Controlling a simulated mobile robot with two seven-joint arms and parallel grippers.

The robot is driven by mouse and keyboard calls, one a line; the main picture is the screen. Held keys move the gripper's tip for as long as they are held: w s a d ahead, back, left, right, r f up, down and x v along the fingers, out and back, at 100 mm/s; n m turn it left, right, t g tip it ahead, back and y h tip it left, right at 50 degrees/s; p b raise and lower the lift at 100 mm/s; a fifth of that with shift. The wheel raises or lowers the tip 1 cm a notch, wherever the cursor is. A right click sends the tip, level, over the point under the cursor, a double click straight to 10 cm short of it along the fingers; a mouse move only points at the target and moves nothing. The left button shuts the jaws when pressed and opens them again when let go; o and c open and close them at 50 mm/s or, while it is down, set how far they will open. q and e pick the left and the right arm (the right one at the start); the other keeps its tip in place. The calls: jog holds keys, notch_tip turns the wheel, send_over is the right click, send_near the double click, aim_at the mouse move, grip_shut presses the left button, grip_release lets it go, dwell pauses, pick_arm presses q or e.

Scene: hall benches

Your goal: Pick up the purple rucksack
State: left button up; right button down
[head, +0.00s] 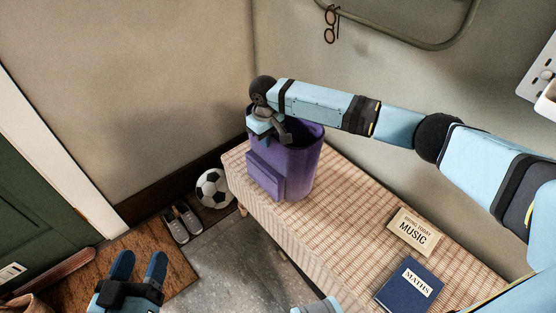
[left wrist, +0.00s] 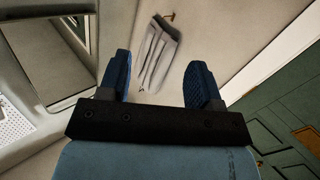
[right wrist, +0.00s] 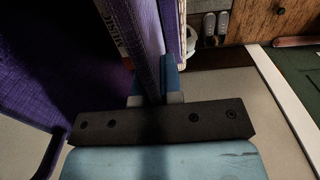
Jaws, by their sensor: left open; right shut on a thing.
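The purple rucksack (head: 296,165) stands upright on the woven bench top (head: 345,210) at its far left end, with its front pocket facing left. My right gripper (head: 268,128) reaches over its top and is shut on the rucksack's upper rim; the fingertips are partly hidden in the head view. In the right wrist view a strip of the purple fabric (right wrist: 147,45) runs between the fingers, with the dark inside to the left. My left gripper (head: 138,268) is open and empty at lower left, away from the rucksack; its two fingers show apart in the left wrist view (left wrist: 163,85).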

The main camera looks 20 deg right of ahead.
jog(key=shift+a+r, duration=0.1)
jog(key=shift+r, duration=0.05)
jog(key=shift+r, duration=0.3)
pick_arm(q)
jog(key=s+a+f+g+y+p, duration=0.2)
jog(key=a+f+g+p, duration=0.1)
jog(key=f, duration=0.4)
jog(key=shift+s+a+f+g+y+p, duration=0.25)
jog(key=shift+a+g+p, duration=0.2)
jog(key=shift+p, duration=0.9)
pick_arm(e)
notch_tip(320, 180, up, 19)
jog(key=shift+r, duration=0.1)
